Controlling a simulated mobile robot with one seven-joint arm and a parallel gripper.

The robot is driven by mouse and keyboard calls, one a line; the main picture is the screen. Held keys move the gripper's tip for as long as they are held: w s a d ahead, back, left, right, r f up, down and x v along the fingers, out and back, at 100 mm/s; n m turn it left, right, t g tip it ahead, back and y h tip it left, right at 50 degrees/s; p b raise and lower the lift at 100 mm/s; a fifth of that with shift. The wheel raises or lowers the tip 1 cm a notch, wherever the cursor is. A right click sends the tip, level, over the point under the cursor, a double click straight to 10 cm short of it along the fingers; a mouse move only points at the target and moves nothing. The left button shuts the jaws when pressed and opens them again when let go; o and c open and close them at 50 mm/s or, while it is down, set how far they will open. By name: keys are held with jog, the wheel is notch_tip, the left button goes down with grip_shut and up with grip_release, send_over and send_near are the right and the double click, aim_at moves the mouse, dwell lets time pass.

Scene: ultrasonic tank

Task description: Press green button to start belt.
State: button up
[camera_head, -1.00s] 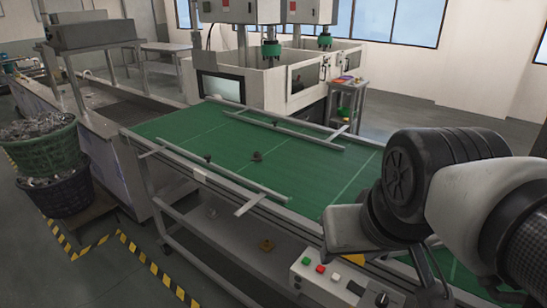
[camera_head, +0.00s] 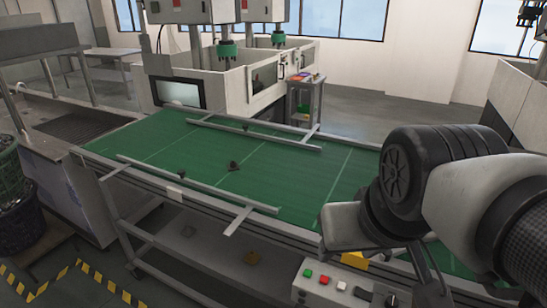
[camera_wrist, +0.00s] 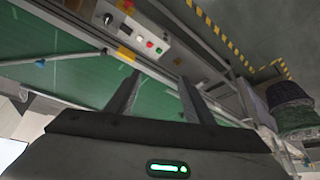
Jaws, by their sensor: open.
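The green button (camera_head: 307,273) is on a pale control box (camera_head: 318,290) at the belt's near side, with a red button (camera_head: 323,280) and a white button (camera_head: 341,286) beside it. In the wrist view the green button (camera_wrist: 159,50) is at the end of the row, beyond my fingertips and apart from them. My gripper (camera_wrist: 158,80) is open and empty, its two fingers spread. In the head view my arm is at the right, and its fingers are hard to make out there. The green belt (camera_head: 290,180) carries a few small dark pieces.
Metal guide rails (camera_head: 195,184) lie along the belt. White machines (camera_head: 200,85) and a small trolley (camera_head: 303,100) stand behind it. Baskets (camera_wrist: 290,105) stand on the floor near yellow-black tape (camera_wrist: 228,40). A black knob (camera_wrist: 108,18) is on the control box.

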grip_shut()
dwell(1.5)
